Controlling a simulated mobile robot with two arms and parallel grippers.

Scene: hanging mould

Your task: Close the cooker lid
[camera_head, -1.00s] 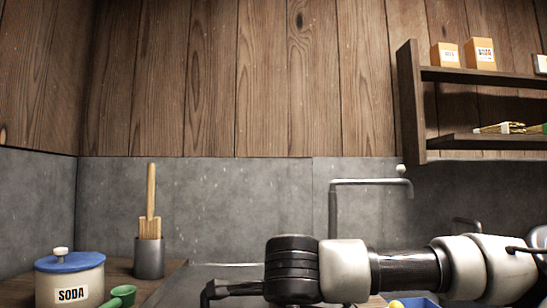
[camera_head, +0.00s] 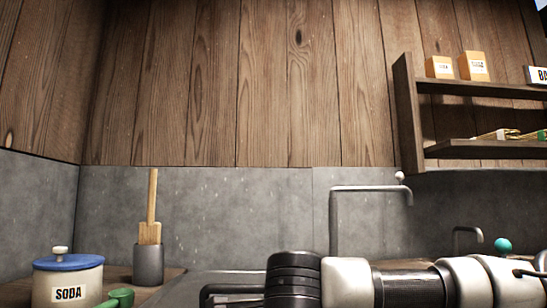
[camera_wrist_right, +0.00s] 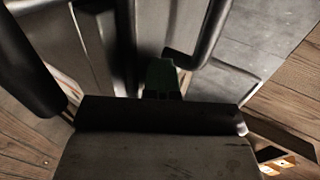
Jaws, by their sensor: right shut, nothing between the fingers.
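No cooker or cooker lid can be made out for certain in either view. My right gripper (camera_head: 212,294) reaches in from the right at the bottom of the head view, dark and partly cut off by the frame edge. It is shut with nothing held, in front of the grey sink area. In the right wrist view, a broad dark grey surface (camera_wrist_right: 155,155) fills the lower middle, and I cannot tell what it belongs to. A small dark green piece (camera_wrist_right: 160,78) shows just beyond it. My left gripper is not in view.
A white SODA pot (camera_head: 67,287) with a blue lid and a green scoop (camera_head: 121,297) stand at the left. A grey utensil holder (camera_head: 148,265) stands behind. A tap (camera_head: 335,220) rises behind my right arm. A wooden shelf (camera_head: 407,115) hangs at upper right.

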